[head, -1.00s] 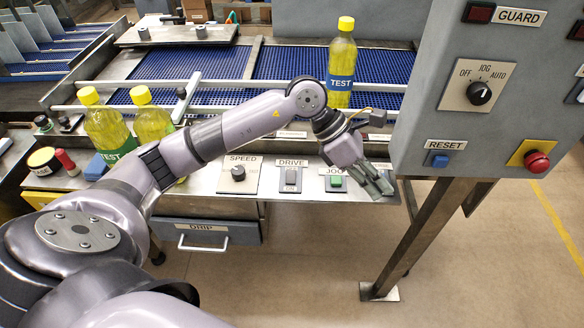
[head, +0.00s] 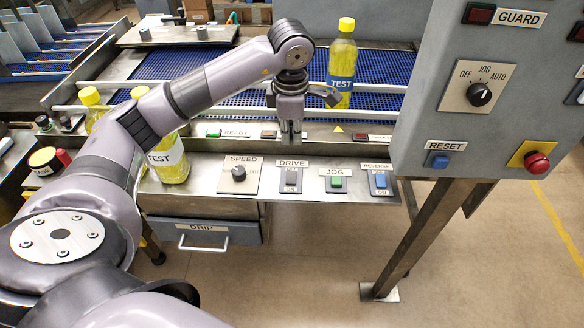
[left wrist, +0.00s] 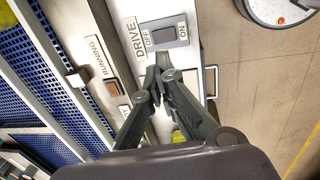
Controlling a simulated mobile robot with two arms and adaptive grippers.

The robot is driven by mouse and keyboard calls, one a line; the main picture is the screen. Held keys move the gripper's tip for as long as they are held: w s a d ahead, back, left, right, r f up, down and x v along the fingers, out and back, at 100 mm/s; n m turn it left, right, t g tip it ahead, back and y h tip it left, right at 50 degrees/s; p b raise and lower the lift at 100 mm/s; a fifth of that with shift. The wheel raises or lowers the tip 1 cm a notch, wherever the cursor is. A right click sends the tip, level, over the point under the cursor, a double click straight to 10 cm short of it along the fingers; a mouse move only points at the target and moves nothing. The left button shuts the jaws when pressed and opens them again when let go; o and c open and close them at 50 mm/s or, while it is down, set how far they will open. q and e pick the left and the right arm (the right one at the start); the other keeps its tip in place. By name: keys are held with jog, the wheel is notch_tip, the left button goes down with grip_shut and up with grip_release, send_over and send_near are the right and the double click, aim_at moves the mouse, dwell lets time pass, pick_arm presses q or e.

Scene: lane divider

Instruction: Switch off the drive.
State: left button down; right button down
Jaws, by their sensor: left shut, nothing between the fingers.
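The drive switch (head: 291,181) is a grey rocker on the metal control shelf, under a DRIVE label. It also shows in the left wrist view (left wrist: 167,37), with OFF at its left end and ON at its right end. I cannot tell which end is pressed in. My left gripper (head: 291,142) is shut and empty, pointing down just behind the switch in the head view. In the left wrist view its fingertips (left wrist: 163,62) appear close below the rocker; contact cannot be made out. My right gripper is not in view.
An orange RUNNING lamp (left wrist: 112,88) is nearby. A TEST bottle (head: 341,65) stands behind; the grey panel (head: 420,110) rises at right.

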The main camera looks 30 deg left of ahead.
aim_at(292, 175)
pick_arm(q)
jog(key=f+p, duration=0.1)
jog(key=f, duration=0.3)
jog(key=w+f+p, duration=0.1)
jog(key=f+p, duration=0.1)
jog(key=f, duration=0.2)
jog(key=f+p, duration=0.1)
jog(key=f, duration=0.4)
jog(key=shift+w+a+f, duration=0.1)
jog(key=shift+w+a, duration=0.1)
jog(key=shift+a, duration=0.2)
jog(key=shift+f, duration=0.15)
jog(key=shift+w+a+f+b, duration=0.15)
jog(key=shift+f+b, duration=0.3)
jog(key=shift+b, duration=0.35)
jog(key=shift+r, duration=0.25)
jog(key=shift+f, duration=0.1)
